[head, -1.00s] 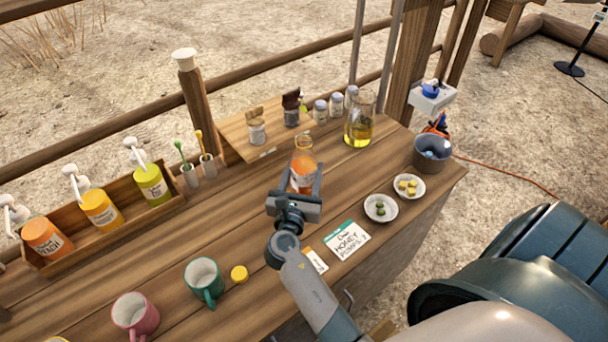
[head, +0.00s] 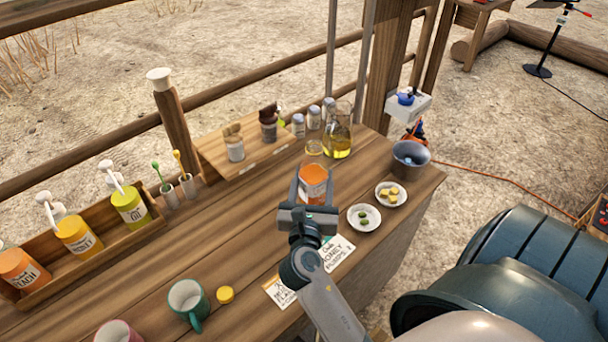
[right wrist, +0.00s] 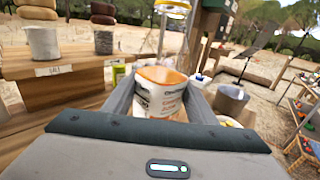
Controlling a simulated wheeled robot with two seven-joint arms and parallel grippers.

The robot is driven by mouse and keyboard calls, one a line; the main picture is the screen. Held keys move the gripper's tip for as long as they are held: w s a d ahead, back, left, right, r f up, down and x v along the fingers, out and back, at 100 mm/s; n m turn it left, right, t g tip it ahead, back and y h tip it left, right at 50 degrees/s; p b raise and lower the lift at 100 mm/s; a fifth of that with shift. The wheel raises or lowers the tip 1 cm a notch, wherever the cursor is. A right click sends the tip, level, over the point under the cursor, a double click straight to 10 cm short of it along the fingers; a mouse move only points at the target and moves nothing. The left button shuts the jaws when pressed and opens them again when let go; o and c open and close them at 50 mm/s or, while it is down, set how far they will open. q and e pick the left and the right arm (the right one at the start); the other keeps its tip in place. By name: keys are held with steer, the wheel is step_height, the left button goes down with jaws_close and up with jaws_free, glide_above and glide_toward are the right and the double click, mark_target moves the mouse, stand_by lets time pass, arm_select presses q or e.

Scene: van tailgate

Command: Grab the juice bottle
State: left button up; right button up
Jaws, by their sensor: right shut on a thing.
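The juice bottle (head: 313,183) has orange contents, a clear neck and a white label, and is over the wooden counter (head: 235,235). My right gripper (head: 313,187) comes in from the bottom of the head view and is shut on the bottle, one finger on each side. In the right wrist view the bottle (right wrist: 160,98) sits between the two fingers, its label partly showing and its lower part hidden behind the gripper body. I cannot tell whether its base touches the counter. My left gripper is not in view.
A glass jug (head: 338,138) of yellow liquid stands just behind the bottle. Two small plates (head: 364,218) and a grey bucket (head: 410,160) are to the right. Pump bottles (head: 78,237) stand in a wooden rack at left. A green mug (head: 187,302) and yellow lid (head: 225,294) are in front.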

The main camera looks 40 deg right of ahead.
steer(key=shift+s+d+r, duration=0.45)
steer(key=shift+s+r, duration=0.1)
steer(key=shift+s, duration=0.25)
steer(key=shift+s+d+r, duration=0.45)
steer(key=shift+s+r, duration=0.1)
steer(key=shift+s, duration=0.25)
